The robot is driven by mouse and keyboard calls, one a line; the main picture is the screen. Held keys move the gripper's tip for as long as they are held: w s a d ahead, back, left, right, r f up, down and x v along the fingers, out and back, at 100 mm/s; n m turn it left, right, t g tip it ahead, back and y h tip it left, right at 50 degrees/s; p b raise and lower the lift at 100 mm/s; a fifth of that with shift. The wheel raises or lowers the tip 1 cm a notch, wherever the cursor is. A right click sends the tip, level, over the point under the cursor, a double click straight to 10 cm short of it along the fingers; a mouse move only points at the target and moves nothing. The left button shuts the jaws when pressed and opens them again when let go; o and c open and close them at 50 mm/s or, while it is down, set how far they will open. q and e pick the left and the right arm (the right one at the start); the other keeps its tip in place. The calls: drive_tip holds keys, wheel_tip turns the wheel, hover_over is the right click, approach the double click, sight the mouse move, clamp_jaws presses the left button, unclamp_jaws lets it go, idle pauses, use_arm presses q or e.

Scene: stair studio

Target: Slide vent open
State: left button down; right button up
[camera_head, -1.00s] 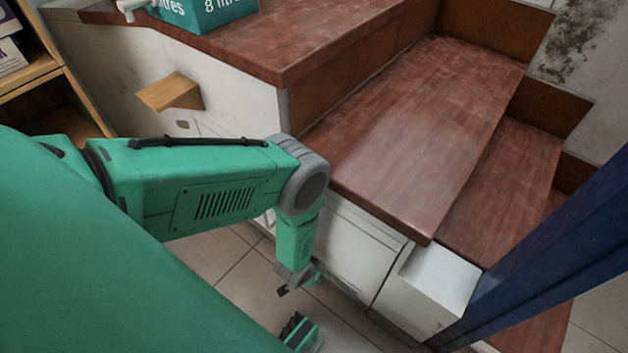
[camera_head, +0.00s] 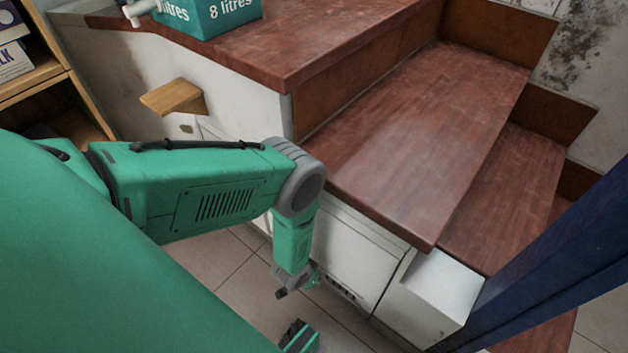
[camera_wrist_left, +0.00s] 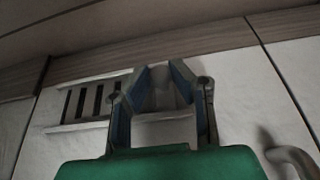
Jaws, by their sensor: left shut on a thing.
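The vent (camera_head: 343,289) is a row of dark slots in the white panel under the wooden steps. In the left wrist view the vent (camera_wrist_left: 90,101) shows several upright dark slots in a pale frame, left of my fingers. My left gripper (camera_wrist_left: 166,84) is shut on a pale grip piece (camera_wrist_left: 165,101) of the vent's slider, between its blue-lined fingers. In the head view the left gripper (camera_head: 312,283) is small, low by the panel, and its hold is mostly hidden.
Red-brown wooden steps (camera_head: 415,130) rise above the panel. A teal box (camera_head: 208,14) stands on the top ledge. A wooden block (camera_head: 174,97) juts from the white side wall. A dark blue post (camera_head: 560,255) stands at right. In the wrist view a curved pale handle (camera_wrist_left: 292,158) is at lower right.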

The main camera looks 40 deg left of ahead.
use_arm(q)
drive_tip(key=c, duration=1.4)
unclamp_jaws()
drive_tip(key=shift+a, duration=0.25)
drive_tip(key=shift+c, duration=0.2)
drive_tip(key=shift+r, duration=0.1)
drive_tip(key=v, duration=1.1)
drive_tip(key=shift+s+r, duration=0.25)
drive_tip(key=shift+r, duration=0.1)
